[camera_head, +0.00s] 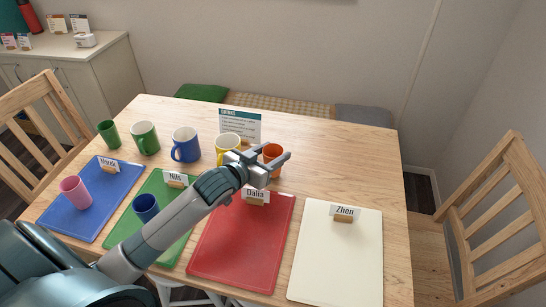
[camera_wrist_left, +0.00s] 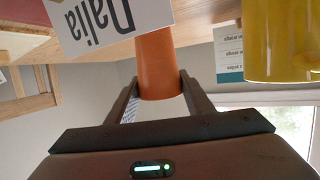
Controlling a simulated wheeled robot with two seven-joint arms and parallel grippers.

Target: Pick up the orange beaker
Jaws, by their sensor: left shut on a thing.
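The orange beaker (camera_head: 273,152) stands on the wooden table, behind the Dalia name card (camera_head: 255,195) and the red mat (camera_head: 240,245). My left gripper (camera_head: 275,163) reaches it from the left and is shut around it. In the left wrist view the orange beaker (camera_wrist_left: 158,68) sits between the two fingers (camera_wrist_left: 163,88). Part of it is hidden behind the fingers in the head view. My right gripper is in neither view.
A yellow mug (camera_head: 228,143) stands just left of the beaker. Further left are a blue mug (camera_head: 185,145), a green mug (camera_head: 145,138) and a green beaker (camera_head: 109,134). A pink beaker (camera_head: 75,192) and a blue beaker (camera_head: 146,207) stand on mats. The table's back right is clear.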

